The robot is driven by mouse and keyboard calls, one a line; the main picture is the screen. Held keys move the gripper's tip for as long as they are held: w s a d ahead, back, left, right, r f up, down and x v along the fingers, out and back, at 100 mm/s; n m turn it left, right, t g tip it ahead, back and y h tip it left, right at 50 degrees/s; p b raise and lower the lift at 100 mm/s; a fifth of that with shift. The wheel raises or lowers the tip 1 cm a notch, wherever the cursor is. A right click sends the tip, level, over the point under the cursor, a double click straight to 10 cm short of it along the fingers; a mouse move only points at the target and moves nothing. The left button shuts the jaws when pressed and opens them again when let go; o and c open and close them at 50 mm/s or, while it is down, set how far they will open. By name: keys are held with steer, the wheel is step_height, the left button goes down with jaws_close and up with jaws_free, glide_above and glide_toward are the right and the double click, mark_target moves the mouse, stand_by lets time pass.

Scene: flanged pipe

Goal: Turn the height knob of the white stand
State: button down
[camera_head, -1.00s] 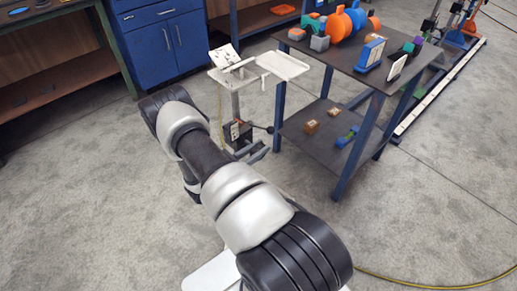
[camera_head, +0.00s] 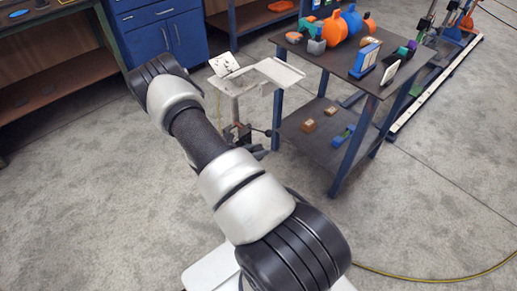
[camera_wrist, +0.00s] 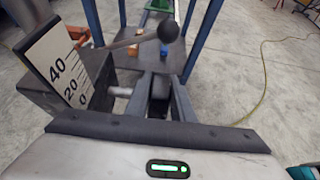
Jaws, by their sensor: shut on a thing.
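The white stand (camera_head: 276,71) has a pale tray top on an upright post, in the head view. Low on its post is a dark block, seen in the wrist view as a dark box (camera_wrist: 62,108) beside a white scale plate (camera_wrist: 61,66) marked 40, 20 and 0. A lever ends in a black ball (camera_wrist: 168,31), apart from and beyond my fingers. My gripper (camera_wrist: 166,98) is shut at the end of a short pale shaft (camera_wrist: 120,91) coming from the box. The height knob appears to be between the fingers, mostly hidden by them.
A dark table with blue legs (camera_head: 338,62) stands right of the stand, with colored parts on top and small pieces on its lower shelf (camera_head: 308,146). Blue cabinets (camera_head: 160,32) are behind. A yellow hose (camera_head: 430,277) lies on open floor at right.

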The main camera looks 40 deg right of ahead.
steer(key=c, duration=1.5)
jaws_free()
steer(key=p+v, duration=0.2)
steer(key=v, duration=1.5)
steer(key=shift+a+r, duration=0.1)
steer(key=shift+a, duration=0.1)
